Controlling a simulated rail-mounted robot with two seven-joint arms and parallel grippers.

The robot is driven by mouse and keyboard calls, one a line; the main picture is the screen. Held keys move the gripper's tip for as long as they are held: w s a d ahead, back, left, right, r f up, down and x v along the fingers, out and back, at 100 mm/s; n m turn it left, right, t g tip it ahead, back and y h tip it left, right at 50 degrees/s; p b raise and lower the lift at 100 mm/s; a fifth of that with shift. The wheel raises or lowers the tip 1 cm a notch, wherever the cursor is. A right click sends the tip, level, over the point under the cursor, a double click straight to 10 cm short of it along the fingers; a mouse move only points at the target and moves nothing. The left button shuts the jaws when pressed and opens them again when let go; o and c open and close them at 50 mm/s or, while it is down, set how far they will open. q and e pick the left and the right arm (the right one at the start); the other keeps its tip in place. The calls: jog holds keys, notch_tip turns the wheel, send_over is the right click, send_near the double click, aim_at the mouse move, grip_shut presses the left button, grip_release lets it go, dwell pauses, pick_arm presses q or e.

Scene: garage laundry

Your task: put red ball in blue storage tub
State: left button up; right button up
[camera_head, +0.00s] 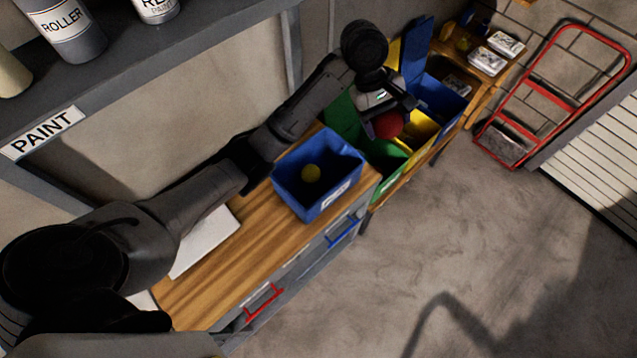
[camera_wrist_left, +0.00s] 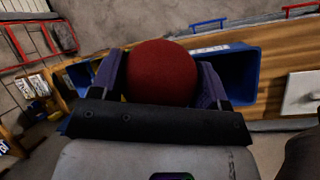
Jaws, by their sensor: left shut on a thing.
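The red ball (camera_head: 389,124) is between the fingers of my left gripper (camera_head: 392,112), which is shut on it. It fills the space between the fingers in the left wrist view (camera_wrist_left: 160,72). The blue storage tub (camera_head: 318,200) stands on the wooden counter with a yellow ball (camera_head: 311,173) inside. The held ball is above and to the right of this tub in the head view, over the green and yellow bins. Part of the tub shows behind the gripper in the left wrist view (camera_wrist_left: 240,75). My right gripper is not in view.
A green bin (camera_head: 386,160), a yellow bin (camera_head: 424,128) and a lidded blue bin (camera_head: 440,98) stand right of the counter (camera_head: 215,284). A red hand truck (camera_head: 560,130) leans at the far right. A paint shelf (camera_head: 130,72) is at upper left. A white sheet (camera_head: 206,241) lies on the counter.

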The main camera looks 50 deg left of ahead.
pick_arm(q)
jog(key=w+a+f+n+t+p, duration=0.2)
jog(key=w+a+f+n, duration=0.1)
jog(key=a+f+n, duration=0.15)
jog(key=n+t+y+p, duration=0.2)
jog(key=n+y, duration=0.1)
jog(key=n, duration=0.2)
send_over(340, 165)
jog(key=s+d, duration=0.3)
jog(key=s, duration=0.2)
notch_tip(340, 165, down, 13)
jog(key=shift+n, duration=0.25)
notch_tip(340, 165, down, 12)
jog(key=shift+s+d+r+b, duration=0.1)
jog(key=shift+d+r+b, duration=0.05)
jog(key=shift+b, duration=0.3)
jog(key=shift+f+b, duration=0.3)
jog(key=shift+f, duration=2.25)
jog(key=shift+f, duration=0.1)
jog(key=o, duration=0.5)
jog(key=shift+f, duration=0.15)
jog(key=shift+o, duration=0.9)
